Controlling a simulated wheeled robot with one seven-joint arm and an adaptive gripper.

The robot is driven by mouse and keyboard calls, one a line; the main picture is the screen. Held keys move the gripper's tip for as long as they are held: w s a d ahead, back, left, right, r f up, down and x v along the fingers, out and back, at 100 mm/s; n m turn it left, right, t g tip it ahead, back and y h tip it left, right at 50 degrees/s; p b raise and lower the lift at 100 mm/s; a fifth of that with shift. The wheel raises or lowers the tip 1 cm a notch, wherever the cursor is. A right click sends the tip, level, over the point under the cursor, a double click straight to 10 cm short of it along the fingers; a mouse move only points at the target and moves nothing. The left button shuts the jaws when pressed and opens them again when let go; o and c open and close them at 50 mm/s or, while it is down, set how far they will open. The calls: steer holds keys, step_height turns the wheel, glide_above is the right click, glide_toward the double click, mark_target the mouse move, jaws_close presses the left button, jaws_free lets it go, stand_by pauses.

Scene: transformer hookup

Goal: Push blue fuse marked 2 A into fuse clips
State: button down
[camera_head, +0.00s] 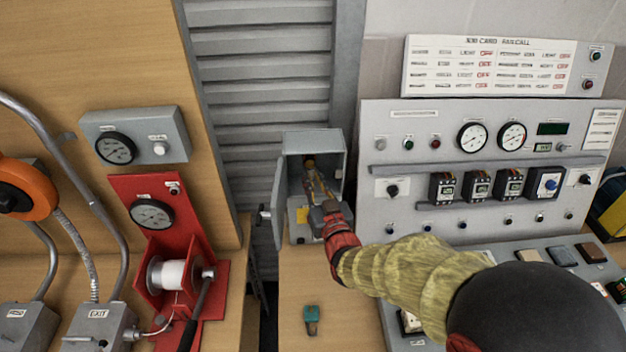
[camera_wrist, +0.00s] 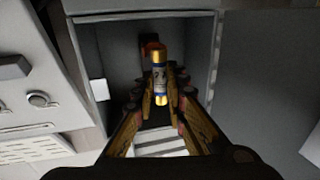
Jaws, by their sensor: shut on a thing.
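The blue fuse (camera_wrist: 159,82) with gold end caps shows in the wrist view between my fingertips; its marking is too small to read. My gripper (camera_wrist: 161,88) is shut on it, with the fuse pointing into an open grey box (camera_wrist: 203,60). In the head view my gripper (camera_head: 318,190) reaches into the same grey box (camera_head: 313,140), whose door hangs open on the left. A small orange-red part (camera_wrist: 152,47) sits behind the fuse's far end. The fuse clips cannot be made out clearly, and I cannot tell whether the fuse touches them.
The open door (camera_head: 277,205) stands left of my gripper. A teal object (camera_head: 311,318) lies on the wooden bench in front of the box. A red winch stand (camera_head: 165,250) is at left, and a grey control panel (camera_head: 480,220) stands close on the right of the box.

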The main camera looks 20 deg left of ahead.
mark_target(312, 170)
steer(key=shift+w+d+b+x, duration=0.15)
steer(key=shift+b+x, duration=0.35)
steer(key=shift+x, duration=0.3)
steer(key=shift+w+d+b+x, duration=0.1)
steer(key=shift+b+x, duration=0.4)
steer(key=shift+x, duration=0.25)
steer(key=c, duration=1.7)
jaws_free()
steer(key=shift+w, duration=0.1)
steer(key=v, duration=1.2)
steer(key=shift+a, duration=0.1)
